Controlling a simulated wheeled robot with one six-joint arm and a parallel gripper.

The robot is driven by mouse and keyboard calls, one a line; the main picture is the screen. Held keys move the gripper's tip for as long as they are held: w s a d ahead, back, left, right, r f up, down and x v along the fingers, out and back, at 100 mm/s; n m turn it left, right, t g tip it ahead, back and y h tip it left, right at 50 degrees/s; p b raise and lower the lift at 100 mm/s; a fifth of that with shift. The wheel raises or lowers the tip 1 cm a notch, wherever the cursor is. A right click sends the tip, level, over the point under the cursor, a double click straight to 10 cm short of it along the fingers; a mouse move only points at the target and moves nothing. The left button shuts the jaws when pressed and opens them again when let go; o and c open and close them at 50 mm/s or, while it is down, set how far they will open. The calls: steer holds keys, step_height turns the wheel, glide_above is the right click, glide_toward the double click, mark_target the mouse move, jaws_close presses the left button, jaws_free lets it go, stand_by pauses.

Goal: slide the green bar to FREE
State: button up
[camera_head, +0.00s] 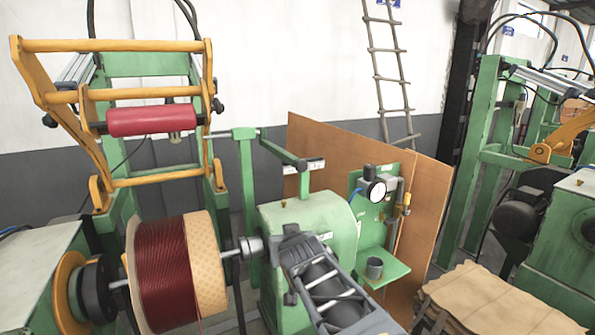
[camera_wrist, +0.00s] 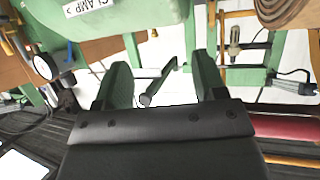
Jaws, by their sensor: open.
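The green bar (camera_head: 278,151) stands out from the top of a green post, behind the green machine housing. It slopes down to the right and ends in a dark knob beside a white label (camera_head: 304,167) too small to read. My gripper (camera_head: 292,240) is in front of the housing, lower than the bar and apart from it. In the wrist view my gripper (camera_wrist: 160,72) is open, with nothing held between its two fingers. A thin rod with a dark end shows beyond the gap; I cannot tell whether it belongs to the bar.
The green housing (camera_head: 308,215) is close to my gripper; a label reading CLAMP (camera_wrist: 90,5) shows in the wrist view. A dark red coil (camera_head: 165,270) is at left. A gauge (camera_head: 375,190) and a grey cup (camera_head: 374,267) are at right. A brown panel (camera_head: 330,145) stands behind.

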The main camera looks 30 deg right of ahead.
mark_target(303, 168)
steer(key=w+d+r+n+t+y+b, duration=0.2)
steer(key=d+r+n+t+b, duration=0.15)
steer(key=d+r+t, duration=0.6)
steer(key=shift+m+t, duration=0.25)
steer(key=shift+t, duration=0.1)
steer(key=p+x, duration=0.1)
steer(key=x, duration=0.3)
steer(key=d+f+p+x, duration=0.1)
steer(key=x, duration=0.3)
steer(key=p+x, duration=0.2)
steer(key=x, duration=0.2)
steer(key=shift+w+d+f, duration=0.1)
steer(key=shift+w+d, duration=0.3)
steer(key=shift+w, duration=0.2)
steer(key=shift+c, duration=0.2)
